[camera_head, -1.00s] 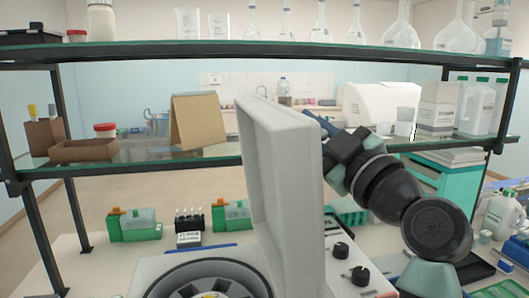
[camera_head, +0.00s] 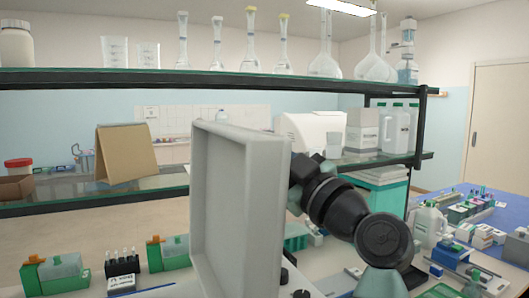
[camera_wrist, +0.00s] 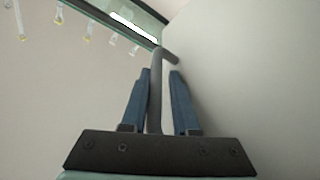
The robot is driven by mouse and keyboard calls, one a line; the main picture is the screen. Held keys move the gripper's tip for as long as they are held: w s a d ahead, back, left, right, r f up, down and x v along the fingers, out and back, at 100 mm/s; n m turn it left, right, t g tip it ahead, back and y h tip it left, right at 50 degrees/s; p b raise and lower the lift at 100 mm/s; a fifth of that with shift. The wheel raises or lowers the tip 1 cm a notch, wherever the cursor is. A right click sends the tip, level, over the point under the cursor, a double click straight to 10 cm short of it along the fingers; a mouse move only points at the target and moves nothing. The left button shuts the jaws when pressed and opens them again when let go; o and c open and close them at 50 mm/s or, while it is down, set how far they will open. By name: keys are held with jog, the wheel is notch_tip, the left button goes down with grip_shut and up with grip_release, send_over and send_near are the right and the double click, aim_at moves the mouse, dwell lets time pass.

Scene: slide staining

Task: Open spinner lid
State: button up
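The spinner lid (camera_head: 222,205) is a thick pale grey panel with a raised rim. It stands up nearly vertical in the head view; the spinner's bowl is below the picture edge. In the wrist view the lid's pale face (camera_wrist: 255,85) fills the right side, with a grey bent handle (camera_wrist: 155,105) by it. My gripper (camera_wrist: 160,73) has its two blue fingers on either side of the handle. The left finger appears close to or touching it, and a gap shows at the right finger. In the head view my fingers are hidden behind the lid.
A glass shelf (camera_head: 90,78) with flasks runs above and behind the lid. A lower shelf (camera_head: 60,195) holds a brown folder (camera_head: 126,155). A blue table (camera_head: 490,235) with racks is at right.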

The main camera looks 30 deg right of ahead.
jog(key=b+v, duration=0.4)
jog(key=v, duration=0.9)
dwell(0.4)
